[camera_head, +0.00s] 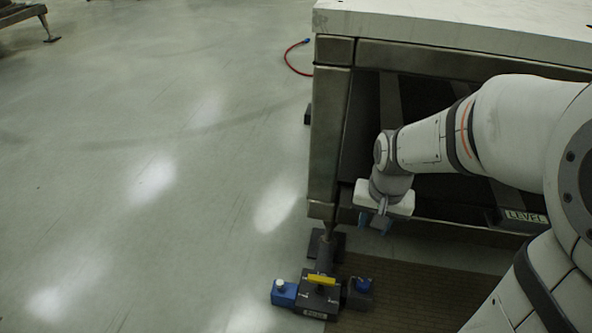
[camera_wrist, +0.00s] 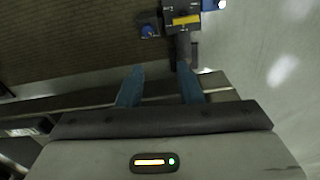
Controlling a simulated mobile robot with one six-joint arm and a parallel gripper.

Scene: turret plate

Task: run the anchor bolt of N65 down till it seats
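A dark foot unit (camera_head: 317,298) stands on the floor at the table leg's base, with a yellow bar (camera_head: 321,280) on top and a pale label too small to read. A blue block with a white top (camera_head: 283,288) is on its left, and a dark block with a blue knob (camera_head: 362,285) on its right. I cannot tell which part is the anchor bolt of N65. My gripper (camera_head: 373,222) is above and right of the unit, apart from it. In the wrist view its blue fingers (camera_wrist: 160,88) are spread and empty; the unit (camera_wrist: 182,18) shows beyond them, near the top.
A heavy table (camera_head: 334,130) with a metal leg and pale top fills the right side. A ribbed brown mat (camera_head: 425,290) lies right of the unit. A red hose (camera_head: 292,62) lies on the floor farther back.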

